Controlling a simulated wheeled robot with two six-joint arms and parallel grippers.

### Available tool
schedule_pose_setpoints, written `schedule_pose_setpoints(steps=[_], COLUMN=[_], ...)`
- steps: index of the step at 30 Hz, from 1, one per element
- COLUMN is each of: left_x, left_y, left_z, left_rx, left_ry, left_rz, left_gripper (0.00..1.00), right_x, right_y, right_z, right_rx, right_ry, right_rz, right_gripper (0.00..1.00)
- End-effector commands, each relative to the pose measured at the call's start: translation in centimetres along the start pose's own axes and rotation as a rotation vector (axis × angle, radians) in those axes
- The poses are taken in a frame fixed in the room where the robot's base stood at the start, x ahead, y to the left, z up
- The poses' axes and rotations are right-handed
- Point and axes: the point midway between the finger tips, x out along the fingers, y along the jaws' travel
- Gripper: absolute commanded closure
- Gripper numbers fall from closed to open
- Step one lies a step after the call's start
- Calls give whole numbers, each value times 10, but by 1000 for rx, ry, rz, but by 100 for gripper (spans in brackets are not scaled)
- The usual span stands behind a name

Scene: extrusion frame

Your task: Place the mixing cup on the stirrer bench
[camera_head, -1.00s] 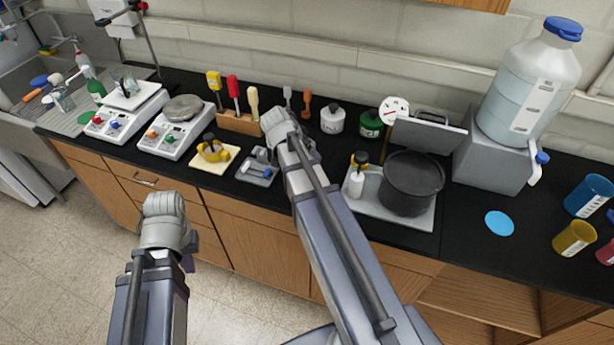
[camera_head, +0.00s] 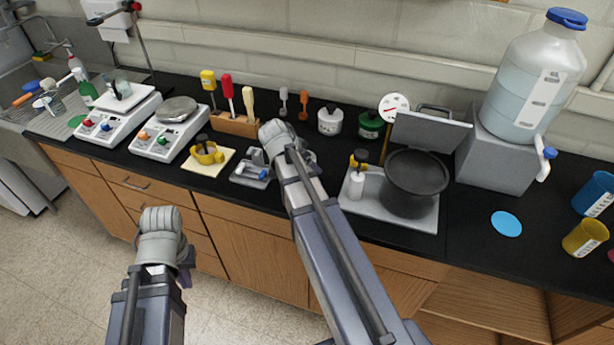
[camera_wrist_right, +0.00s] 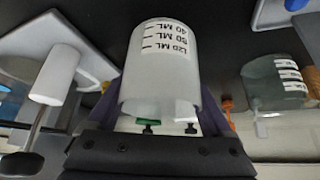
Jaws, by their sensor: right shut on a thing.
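The mixing cup (camera_wrist_right: 165,75) is a translucent whitish cup with a volume label in the right wrist view. My right gripper (camera_wrist_right: 163,108) is shut on it, one dark purple finger on either side. Two white devices with coloured knobs stand at the back left, one with a square white top (camera_head: 122,97), one with a round grey plate (camera_head: 177,109). I cannot tell which surface is the stirrer bench. My left gripper (camera_head: 186,266) is low in front of the cabinets; its fingers are mostly hidden.
A small tray (camera_head: 240,178) and a yellow item (camera_head: 207,153) lie left of my right arm. A large water jug (camera_head: 530,85) stands right. The counter around the blue disc (camera_head: 506,223) is clear.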

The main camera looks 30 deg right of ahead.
Motion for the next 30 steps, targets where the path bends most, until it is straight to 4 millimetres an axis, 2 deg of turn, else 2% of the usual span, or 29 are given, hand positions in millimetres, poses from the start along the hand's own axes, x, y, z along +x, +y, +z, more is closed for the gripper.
schedule_pose_setpoints(steps=[4, 12, 25, 26, 29, 30], left_x=[9, 38, 41, 39, 39, 39], left_y=[1, 4, 4, 4, 4, 4], left_z=[0, -2, -2, -2, -2, -2], left_rx=[0, -1, -1, -1, -1, -1], left_ry=[0, 0, 0, 0, 0, 0], left_rz=[0, 0, 0, 0, 0, 0], left_gripper=[100, 100, 100, 100, 100, 100], right_x=[7, 32, 35, 33, 33, 33], right_y=[0, 0, 0, 0, 0, 0], right_z=[5, 21, 22, 21, 21, 21], right_rx=[0, 0, 0, 0, 0, 0], right_ry=[0, 0, 0, 0, 0, 0], right_rz=[0, 0, 0, 0, 0, 0], right_gripper=[68, 68, 68, 12, 1, 0])
